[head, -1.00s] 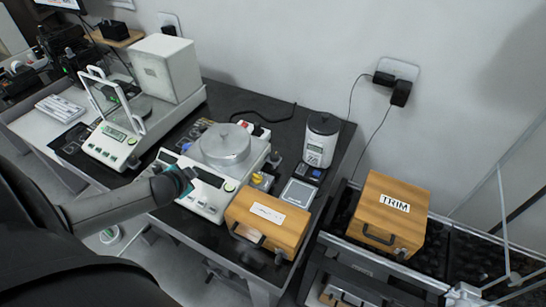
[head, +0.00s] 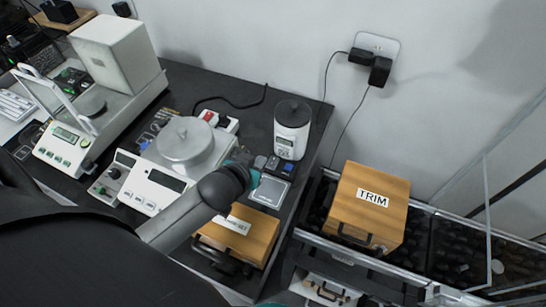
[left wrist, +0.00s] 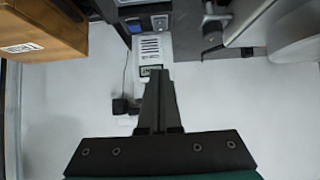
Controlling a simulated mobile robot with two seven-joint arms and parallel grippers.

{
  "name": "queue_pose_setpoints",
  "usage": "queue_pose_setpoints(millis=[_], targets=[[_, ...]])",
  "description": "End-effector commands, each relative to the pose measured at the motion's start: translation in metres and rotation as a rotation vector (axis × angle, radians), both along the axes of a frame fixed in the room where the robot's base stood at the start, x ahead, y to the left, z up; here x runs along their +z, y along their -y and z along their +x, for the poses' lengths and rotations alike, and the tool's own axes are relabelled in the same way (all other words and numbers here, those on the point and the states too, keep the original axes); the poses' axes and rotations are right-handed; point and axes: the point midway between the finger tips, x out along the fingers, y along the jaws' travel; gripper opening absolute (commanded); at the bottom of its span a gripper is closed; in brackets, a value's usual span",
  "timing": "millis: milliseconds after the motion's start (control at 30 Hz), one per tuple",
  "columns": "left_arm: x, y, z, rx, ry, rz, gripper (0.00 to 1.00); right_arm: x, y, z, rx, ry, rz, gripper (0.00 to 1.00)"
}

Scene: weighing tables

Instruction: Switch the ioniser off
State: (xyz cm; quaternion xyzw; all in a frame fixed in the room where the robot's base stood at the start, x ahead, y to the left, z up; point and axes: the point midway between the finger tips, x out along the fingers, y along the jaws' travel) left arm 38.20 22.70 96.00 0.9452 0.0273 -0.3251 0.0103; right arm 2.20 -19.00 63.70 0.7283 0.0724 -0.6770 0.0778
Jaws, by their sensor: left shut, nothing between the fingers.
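The ioniser appears to be the white upright cylinder (head: 292,130) with a dark top and a small display, standing at the back right of the black table. Small blocks or switches (head: 272,163) sit just in front of it. In the left wrist view a white vented body with a lit display (left wrist: 150,50), probably the ioniser, lies beyond my fingertips. My left gripper (head: 255,180) is over the table in front of the ioniser, apart from it in the head view. Its fingers (left wrist: 158,75) are shut and empty.
A balance with a round metal pan (head: 185,140) stands left of my gripper. A wooden case (head: 257,232) lies at the front, partly behind my arm. A wooden TRIM box (head: 366,205) stands on the right. Cords run to a wall socket (head: 377,45).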

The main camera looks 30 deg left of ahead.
Motion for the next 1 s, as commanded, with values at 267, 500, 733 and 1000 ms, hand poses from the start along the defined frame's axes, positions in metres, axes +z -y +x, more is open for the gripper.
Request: queue_pose_setpoints(millis=[267,500,733,1000], targets=[[-0.014,-0.001,0.018,0.0,0.002,0.002,0.0,-0.005,-0.001,0.01,0.002,0.017,0.001,0.5],[-0.037,-0.003,0.047,-0.001,0.001,0.003,0.0,-0.013,-0.002,0.014,0.003,0.024,0.003,0.5],[-0.058,-0.005,0.074,0.0,0.002,0.002,0.0,-0.022,-0.002,0.014,0.004,0.024,0.004,0.5],[-0.09,-0.005,0.083,0.0,-0.001,0.0,0.0,-0.034,-0.002,0.013,0.004,0.023,0.004,0.5]])
